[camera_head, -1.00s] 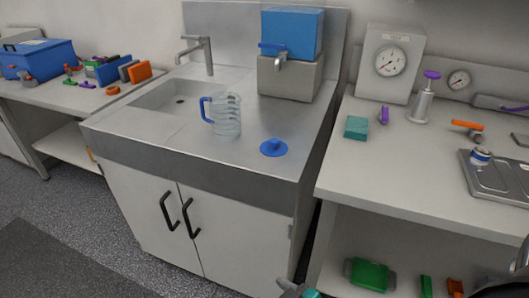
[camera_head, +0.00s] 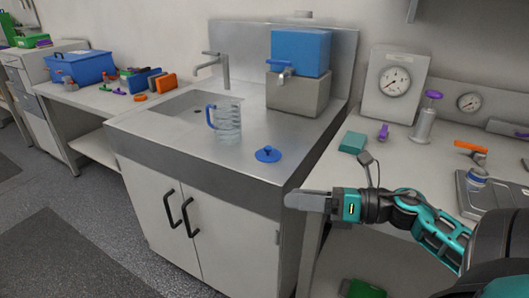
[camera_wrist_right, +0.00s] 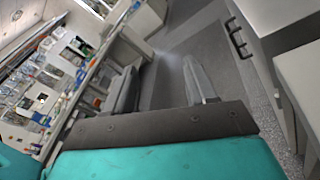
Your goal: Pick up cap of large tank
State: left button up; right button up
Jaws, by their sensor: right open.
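A round blue cap with a small knob (camera_head: 268,154) lies on the steel sink counter, near its front right edge. The blue tank (camera_head: 300,52) stands on a grey block (camera_head: 297,94) at the back of the counter; its top is not clearly seen. My right gripper (camera_head: 290,200) is in front of the counter's right front corner, below and apart from the cap in the picture. In the right wrist view its two fingers (camera_wrist_right: 160,85) are spread with nothing between them. The cap is not visible in that view. My left gripper is not in view.
A clear jug with a blue handle (camera_head: 225,121) stands left of the cap. The sink basin (camera_head: 187,108) and faucet (camera_head: 223,68) are further left. The right bench (camera_head: 350,170) holds a teal block (camera_head: 352,142) and a gauge (camera_head: 395,82). Counter around the cap is clear.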

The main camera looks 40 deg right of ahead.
aim_at(267, 154)
jog(key=i+l, duration=0.4)
jog(key=l, duration=0.25)
jog(key=i+l, duration=0.2)
jog(key=l, duration=0.1)
